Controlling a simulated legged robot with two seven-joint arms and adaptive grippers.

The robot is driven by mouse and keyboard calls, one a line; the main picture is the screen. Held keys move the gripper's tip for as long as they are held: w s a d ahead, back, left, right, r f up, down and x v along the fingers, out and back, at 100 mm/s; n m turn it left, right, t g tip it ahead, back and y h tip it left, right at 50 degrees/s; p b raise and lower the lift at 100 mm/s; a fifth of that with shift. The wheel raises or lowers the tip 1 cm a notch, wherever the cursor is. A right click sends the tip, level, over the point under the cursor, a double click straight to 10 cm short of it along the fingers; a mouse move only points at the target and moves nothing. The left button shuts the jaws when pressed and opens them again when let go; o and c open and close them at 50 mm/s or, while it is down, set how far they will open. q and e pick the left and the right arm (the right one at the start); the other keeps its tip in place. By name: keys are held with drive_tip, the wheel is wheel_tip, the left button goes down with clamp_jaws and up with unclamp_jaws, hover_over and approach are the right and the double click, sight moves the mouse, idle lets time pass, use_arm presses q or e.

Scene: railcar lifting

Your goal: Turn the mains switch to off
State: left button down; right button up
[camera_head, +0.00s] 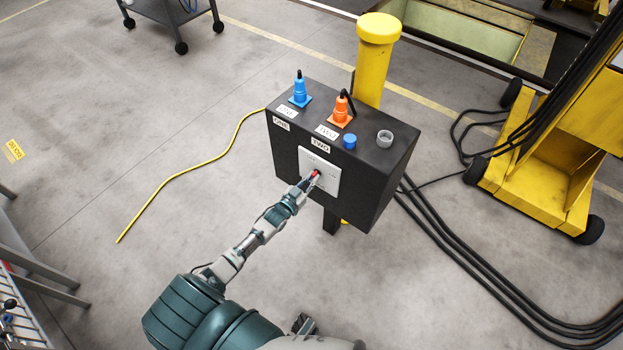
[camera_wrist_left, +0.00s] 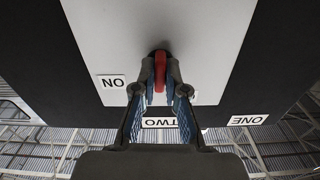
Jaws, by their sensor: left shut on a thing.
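The mains switch has a red handle (camera_head: 316,172) on a white plate (camera_head: 331,178), set in the front of a black control box (camera_head: 375,185). My left gripper (camera_head: 311,179) reaches the plate from the front. In the left wrist view the left gripper's fingers (camera_wrist_left: 160,92) are closed on either side of the red handle (camera_wrist_left: 160,68). The handle stands upright in that picture, in front of a dark round hub. An ON label (camera_wrist_left: 112,81), seen upside down, is left of it. The fingers partly hide the handle.
The box top carries a blue plug (camera_head: 300,91), an orange plug (camera_head: 341,108), a blue cap (camera_head: 350,142) and a grey socket (camera_head: 385,138). A yellow post (camera_head: 374,65) stands behind.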

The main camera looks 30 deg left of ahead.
use_arm(q)
drive_tip(key=shift+s+f+n, duration=0.2)
drive_tip(key=shift+f+n, duration=0.2)
drive_tip(key=shift+f, duration=0.1)
drive_tip(key=c, duration=1.2)
unclamp_jaws()
drive_tip(key=shift+w+r, duration=0.1)
drive_tip(key=shift+r, duration=0.1)
drive_tip(key=s, duration=0.8)
drive_tip(key=s+a, duration=0.1)
drive_tip(key=s, duration=0.3)
